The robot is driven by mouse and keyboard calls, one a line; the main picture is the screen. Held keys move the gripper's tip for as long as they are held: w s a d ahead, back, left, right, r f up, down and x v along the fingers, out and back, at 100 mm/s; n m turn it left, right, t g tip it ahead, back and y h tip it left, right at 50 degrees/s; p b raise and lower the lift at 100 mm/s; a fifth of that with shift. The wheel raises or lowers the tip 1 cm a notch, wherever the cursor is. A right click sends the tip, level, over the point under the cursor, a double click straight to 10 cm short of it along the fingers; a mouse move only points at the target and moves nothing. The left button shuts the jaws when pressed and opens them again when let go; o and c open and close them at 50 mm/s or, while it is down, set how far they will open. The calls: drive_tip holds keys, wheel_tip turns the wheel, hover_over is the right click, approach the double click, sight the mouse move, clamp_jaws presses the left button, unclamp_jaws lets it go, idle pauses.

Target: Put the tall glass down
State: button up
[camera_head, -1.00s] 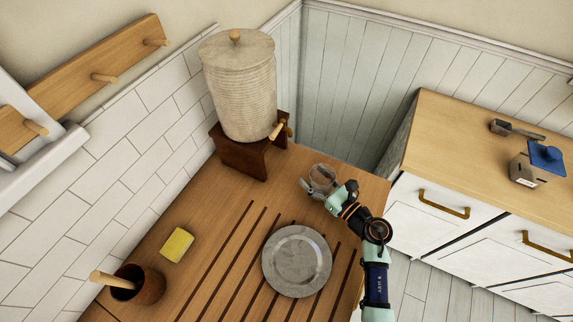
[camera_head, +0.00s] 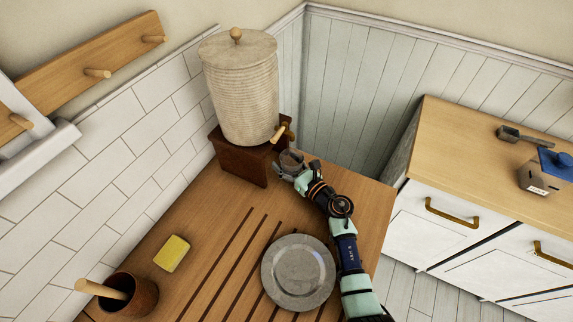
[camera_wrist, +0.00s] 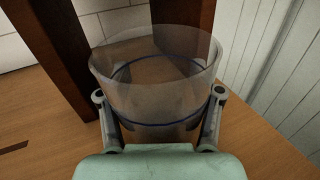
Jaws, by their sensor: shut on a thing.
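The tall glass (camera_wrist: 155,85) is clear with a dark blue ring and sits between the two fingers of my gripper (camera_wrist: 160,122) in the wrist view. My gripper is shut on it from both sides. In the head view the glass (camera_head: 290,159) is small, just below the wooden tap of the ribbed dispenser, with my gripper (camera_head: 287,169) around its near side. It looks upright. I cannot tell whether its base touches the wooden counter (camera_head: 215,235).
The ribbed dispenser (camera_head: 240,90) stands on a dark wooden stand (camera_head: 240,160) close to the glass. A grey plate (camera_head: 298,272), a yellow sponge (camera_head: 172,253) and a wooden cup (camera_head: 133,295) are on the counter. Bare counter lies between stand and plate.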

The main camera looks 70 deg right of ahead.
drive_tip(key=shift+d+r, duration=0.1)
drive_tip(key=shift+f, duration=0.2)
drive_tip(key=o, duration=1.4)
drive_tip(key=shift+r, duration=0.1)
drive_tip(key=shift+s+r, duration=0.1)
drive_tip(key=shift+r, duration=0.15)
drive_tip(key=p+v, duration=0.3)
drive_tip(key=v, duration=0.8)
drive_tip(key=shift+s+a+p, duration=0.3)
drive_tip(key=shift+p, duration=0.05)
